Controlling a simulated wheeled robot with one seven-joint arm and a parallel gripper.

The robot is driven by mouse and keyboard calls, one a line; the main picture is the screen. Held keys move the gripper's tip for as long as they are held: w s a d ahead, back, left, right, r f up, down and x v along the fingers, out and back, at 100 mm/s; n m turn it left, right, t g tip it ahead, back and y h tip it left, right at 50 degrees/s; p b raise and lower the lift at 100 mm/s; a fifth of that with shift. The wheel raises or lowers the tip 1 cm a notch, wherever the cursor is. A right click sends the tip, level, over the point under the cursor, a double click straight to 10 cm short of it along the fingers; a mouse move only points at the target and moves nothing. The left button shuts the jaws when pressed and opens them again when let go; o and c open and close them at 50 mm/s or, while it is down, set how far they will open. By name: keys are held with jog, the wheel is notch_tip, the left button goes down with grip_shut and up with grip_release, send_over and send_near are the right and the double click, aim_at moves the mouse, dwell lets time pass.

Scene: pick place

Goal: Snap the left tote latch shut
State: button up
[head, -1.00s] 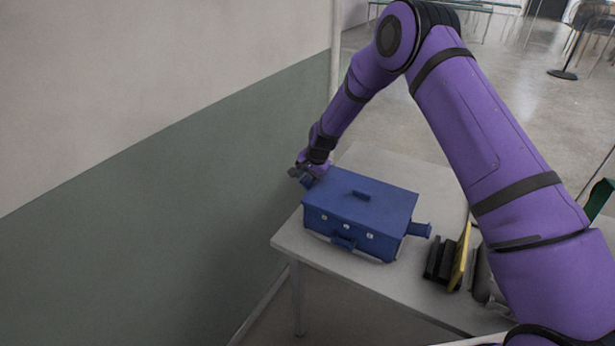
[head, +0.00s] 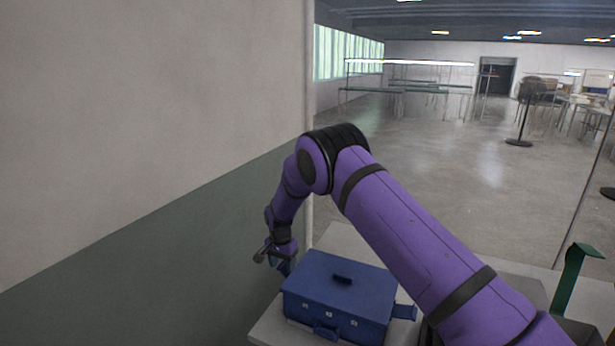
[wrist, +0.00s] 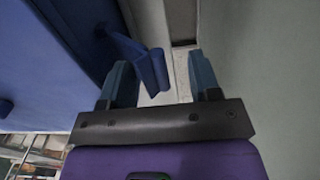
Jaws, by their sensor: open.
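The blue tote (head: 345,287) stands closed on the table, with a small handle on its lid. Its right latch (head: 404,312) sticks out from the right side. My gripper (head: 273,257) is at the tote's left end, in front of the wall. My gripper (wrist: 161,80) is open there, with the latch's bent end between the fingertips, nearer the left finger. I cannot tell whether they touch.
The wall (head: 170,230) runs close along the left of the table (head: 345,239). A green upright piece (head: 572,275) stands at the right. Free floor and distant tables lie beyond.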

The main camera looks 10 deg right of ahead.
jog(key=w+a+r+g+h, duration=0.1)
jog(key=a+r, duration=0.1)
jog(key=r, duration=0.3)
jog(key=w+a+r+g+h, duration=0.1)
jog(key=w+a+r+h, duration=0.1)
jog(key=r, duration=0.3)
jog(key=s+d+r, duration=0.2)
jog(key=d+r, duration=0.2)
jog(key=r, duration=0.3)
jog(key=s+d+r+n+t+y, duration=0.1)
jog(key=s+d+r, duration=0.1)
jog(key=r, duration=0.6)
jog(key=s+d+r+y, duration=0.1)
jog(key=s+d+r, duration=0.1)
jog(key=d+r, duration=0.3)
jog(key=shift+s+d+r+n+t, duration=0.3)
jog(key=shift+s+d+r, duration=0.1)
jog(key=shift+r, duration=0.75)
